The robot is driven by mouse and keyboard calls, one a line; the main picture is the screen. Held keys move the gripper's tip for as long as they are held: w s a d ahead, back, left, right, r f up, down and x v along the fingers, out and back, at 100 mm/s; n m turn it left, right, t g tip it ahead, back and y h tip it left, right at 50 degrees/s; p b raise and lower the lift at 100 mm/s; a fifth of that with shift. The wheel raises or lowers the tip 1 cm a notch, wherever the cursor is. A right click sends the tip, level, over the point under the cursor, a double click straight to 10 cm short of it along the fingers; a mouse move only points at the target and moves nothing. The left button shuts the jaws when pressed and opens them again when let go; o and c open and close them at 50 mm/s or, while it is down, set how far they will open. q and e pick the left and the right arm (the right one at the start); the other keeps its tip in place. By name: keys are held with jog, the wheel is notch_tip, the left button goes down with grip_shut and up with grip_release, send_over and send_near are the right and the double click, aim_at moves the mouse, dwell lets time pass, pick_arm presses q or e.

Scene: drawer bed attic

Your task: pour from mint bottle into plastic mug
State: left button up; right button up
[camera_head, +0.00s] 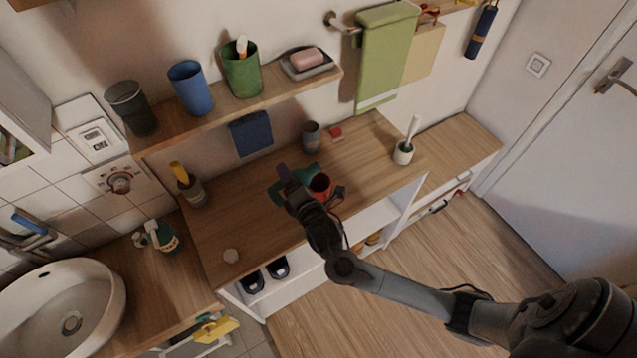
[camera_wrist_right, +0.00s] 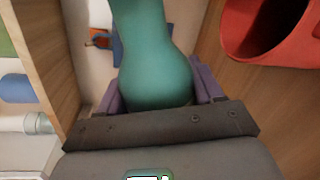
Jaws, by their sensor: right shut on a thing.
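My right gripper (camera_head: 290,188) is shut on a teal-green bottle (camera_head: 306,173), which I take as the mint bottle. In the right wrist view the bottle (camera_wrist_right: 155,75) sits between the purple fingers, its wide part close to the palm and its narrower part pointing away. In the head view it looks tipped over, partly hidden by the gripper. A red mug (camera_head: 320,184) stands open-topped on the wooden counter right beside the gripper. In the right wrist view the mug (camera_wrist_right: 270,30) is at the upper right, apart from the bottle. My left gripper is out of view.
A shelf (camera_head: 270,100) with cups hangs above. The counter's front left is mostly clear.

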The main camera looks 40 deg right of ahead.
jog(key=shift+w, duration=0.15)
jog(key=shift+d, duration=0.1)
jog(key=shift+b, duration=0.35)
jog(key=shift+a+f, duration=0.1)
jog(key=shift+a, duration=0.1)
jog(key=shift+m, duration=0.3)
